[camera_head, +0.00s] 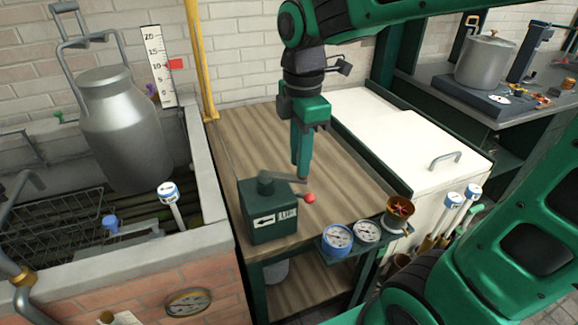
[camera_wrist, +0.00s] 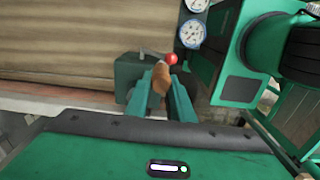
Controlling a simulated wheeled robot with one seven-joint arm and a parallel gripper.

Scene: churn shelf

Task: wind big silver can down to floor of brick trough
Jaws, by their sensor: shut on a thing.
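The big silver can (camera_head: 120,130) hangs upright by its bail from a hook (camera_head: 64,8) at the upper left. Its lower part is inside the brick trough (camera_head: 150,285), below the rim; I cannot tell the exact gap to the floor. A green winch box (camera_head: 268,212) with a crank arm (camera_head: 285,179) stands on the wooden bench, with a red knob (camera_head: 309,197) at its right. My gripper (camera_head: 302,172) points down beside the box. In the wrist view its fingers (camera_wrist: 161,90) are shut on the brown crank handle (camera_wrist: 160,76).
A scale (camera_head: 158,65) with a red marker stands behind the can. Gauges (camera_head: 337,237) and a copper cup (camera_head: 399,210) sit at the bench's front right. The bench behind is clear.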

